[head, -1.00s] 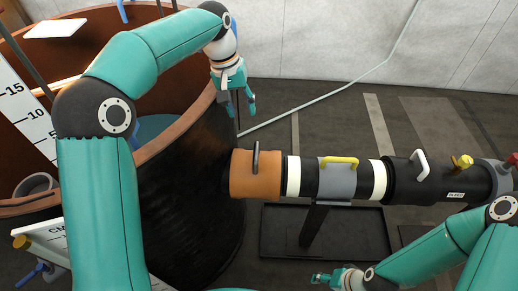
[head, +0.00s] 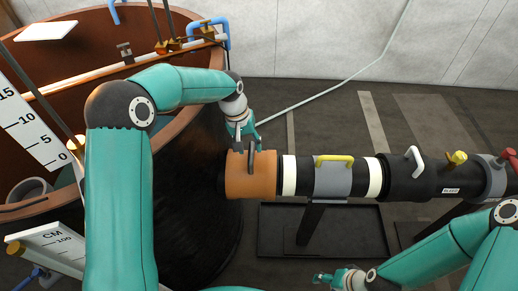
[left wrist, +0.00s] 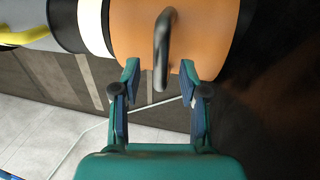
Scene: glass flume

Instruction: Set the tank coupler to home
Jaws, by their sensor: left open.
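The tank coupler, an orange sleeve (head: 250,182) with a dark looped handle (head: 252,158), sits at the tank end of the black pipe. In the left wrist view the orange sleeve (left wrist: 208,28) fills the top and its dark handle (left wrist: 162,45) points toward me. My left gripper (head: 244,146) is open at the handle. In the left wrist view the handle lies between the open fingers of the left gripper (left wrist: 159,72), with a gap on each side. My right gripper (head: 335,277) is low at the bottom of the head view, away from the coupler; its fingers are too small to judge.
The brown round tank (head: 180,200) stands at the left. Along the pipe are a grey collar (head: 333,181) with a yellow handle (head: 333,159), a white handle (head: 414,158) and a yellow knob (head: 456,158). A black tray (head: 350,243) lies below. Open floor shows behind the pipe.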

